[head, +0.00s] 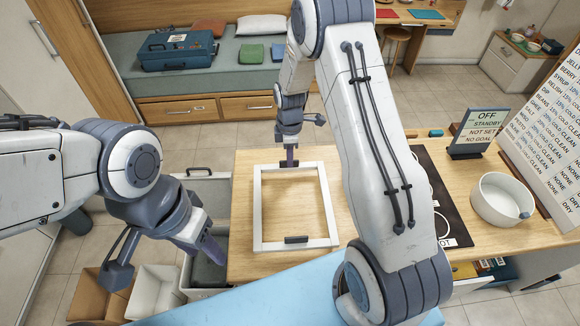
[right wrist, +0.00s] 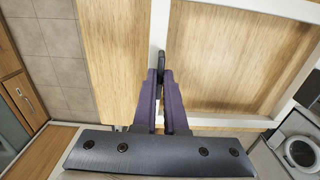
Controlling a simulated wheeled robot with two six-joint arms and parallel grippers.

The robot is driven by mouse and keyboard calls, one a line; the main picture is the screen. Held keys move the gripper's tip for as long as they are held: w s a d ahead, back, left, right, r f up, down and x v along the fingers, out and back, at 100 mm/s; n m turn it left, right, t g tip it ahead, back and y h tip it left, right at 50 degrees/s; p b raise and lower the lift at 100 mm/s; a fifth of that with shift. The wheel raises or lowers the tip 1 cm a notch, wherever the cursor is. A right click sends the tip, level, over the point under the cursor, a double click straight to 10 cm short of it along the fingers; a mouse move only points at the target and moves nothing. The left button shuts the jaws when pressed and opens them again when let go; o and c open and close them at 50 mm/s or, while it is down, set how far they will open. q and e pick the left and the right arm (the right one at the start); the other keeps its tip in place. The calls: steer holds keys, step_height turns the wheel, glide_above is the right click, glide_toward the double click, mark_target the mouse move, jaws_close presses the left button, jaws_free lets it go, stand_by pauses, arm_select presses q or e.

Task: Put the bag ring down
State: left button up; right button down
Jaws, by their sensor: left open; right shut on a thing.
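The bag ring is a white square frame (head: 256,215) with a dark tab (head: 296,239) on its near side. It is over the wooden table top, level or nearly so; I cannot tell whether it touches the wood. My right gripper (head: 290,158) is shut on its far side. In the right wrist view, the fingers (right wrist: 165,95) close at a dark tab on the white bar (right wrist: 159,25). My left gripper (head: 153,260) is open and empty, left of the table, above the bins.
The wooden table (head: 242,190) has a dark hob (head: 440,190), a white pot (head: 498,200) and an OFF sign (head: 482,130) on its right. A cardboard box (head: 95,295) and a white bin (head: 155,292) stand at lower left. A light blue surface (head: 250,298) lies in front.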

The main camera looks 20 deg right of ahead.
step_height(320, 180, down, 3)
steer(key=shift+f+b, duration=0.1)
steer(key=shift+b, duration=0.65)
arm_select(q)
step_height(320, 180, down, 2)
steer(key=shift+f, duration=0.1)
arm_select(e)
steer(key=shift+r, duration=0.2)
steer(key=shift+f, duration=0.15)
steer(key=c, duration=1)
jaws_free()
